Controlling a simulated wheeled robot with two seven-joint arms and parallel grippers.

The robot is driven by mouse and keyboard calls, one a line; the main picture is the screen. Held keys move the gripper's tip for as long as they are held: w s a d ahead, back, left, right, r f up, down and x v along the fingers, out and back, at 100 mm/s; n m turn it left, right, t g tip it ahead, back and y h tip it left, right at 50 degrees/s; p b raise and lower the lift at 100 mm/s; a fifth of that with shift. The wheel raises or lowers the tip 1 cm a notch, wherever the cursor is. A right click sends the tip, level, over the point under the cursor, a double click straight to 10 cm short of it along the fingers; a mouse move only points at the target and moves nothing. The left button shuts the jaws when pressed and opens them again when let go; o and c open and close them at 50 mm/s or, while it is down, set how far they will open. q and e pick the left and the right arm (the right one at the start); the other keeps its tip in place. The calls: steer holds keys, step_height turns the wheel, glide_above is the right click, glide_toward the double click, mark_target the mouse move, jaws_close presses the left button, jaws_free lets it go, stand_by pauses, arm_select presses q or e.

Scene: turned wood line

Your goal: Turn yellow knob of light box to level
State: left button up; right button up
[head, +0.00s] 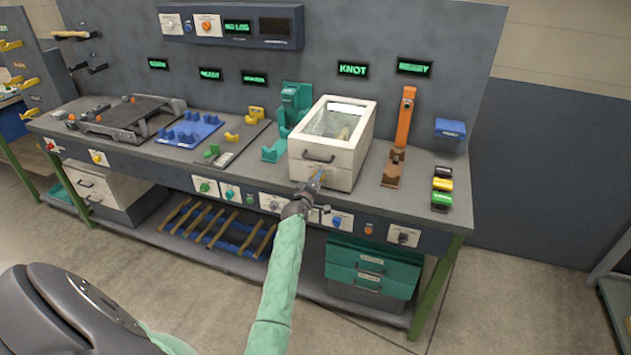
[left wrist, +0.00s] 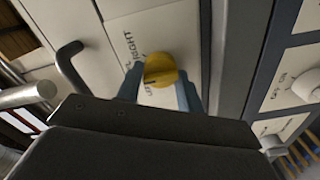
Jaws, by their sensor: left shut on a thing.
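The light box (head: 306,165) is a pale box with a glass top at the right middle of the bench. My left gripper (head: 315,183) is at its front face, below the dark handle. In the left wrist view, the yellow knob (left wrist: 161,69) sits on a pale label panel (left wrist: 169,29). The fingers of my left gripper (left wrist: 160,84) are on either side of the knob, shut on it. Lettering reading "RIGHT" is beside the knob; other lettering nearest it is partly hidden. A dark mark shows on the knob. My right gripper is not in view.
An orange stand (head: 403,120) is right of the box, and a green fixture (head: 291,110) is left of it. Several knobs line the bench front below, including a blue one (head: 337,222). A dark handle (left wrist: 71,67) is close beside my left gripper.

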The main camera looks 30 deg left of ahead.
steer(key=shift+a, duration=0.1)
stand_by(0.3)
arm_select(q)
steer(key=o, duration=1)
steer(key=b+v, duration=0.2)
steer(key=v, duration=0.5)
steer(key=shift+s+b, duration=0.35)
steer(key=shift+s, duration=0.05)
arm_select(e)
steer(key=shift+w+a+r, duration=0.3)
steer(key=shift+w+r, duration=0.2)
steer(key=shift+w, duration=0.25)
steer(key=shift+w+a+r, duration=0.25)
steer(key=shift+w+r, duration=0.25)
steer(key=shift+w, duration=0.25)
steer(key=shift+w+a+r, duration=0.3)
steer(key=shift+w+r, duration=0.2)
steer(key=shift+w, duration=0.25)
